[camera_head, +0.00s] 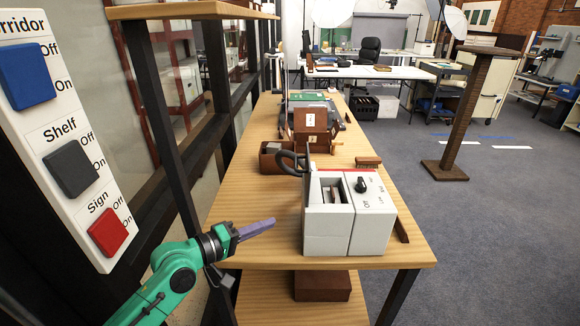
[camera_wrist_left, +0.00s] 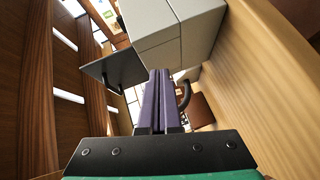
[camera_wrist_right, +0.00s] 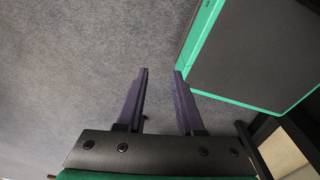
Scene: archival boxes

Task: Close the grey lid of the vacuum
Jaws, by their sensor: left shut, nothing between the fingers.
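The vacuum (camera_head: 327,228) is a pale grey box on the wooden table, with a dark knob on its right part. Its grey lid (camera_head: 307,178) stands open, upright and nearly edge-on at the left of the box, with a black loop handle (camera_head: 287,163) beside it. My left gripper (camera_head: 272,223) is shut and empty, left of the vacuum's front and apart from it. In the left wrist view its fingers (camera_wrist_left: 157,75) point toward the box (camera_wrist_left: 155,25), with a dark grey panel (camera_wrist_left: 112,64) to their left. My right gripper (camera_wrist_right: 160,72) is open and empty over the carpet.
The long wooden table (camera_head: 235,215) carries a brown brush (camera_head: 368,162) and brown boxes (camera_head: 312,128) behind the vacuum. A switch panel (camera_head: 65,145) stands at the left beside dark shelf posts. Carpet at the right is largely clear.

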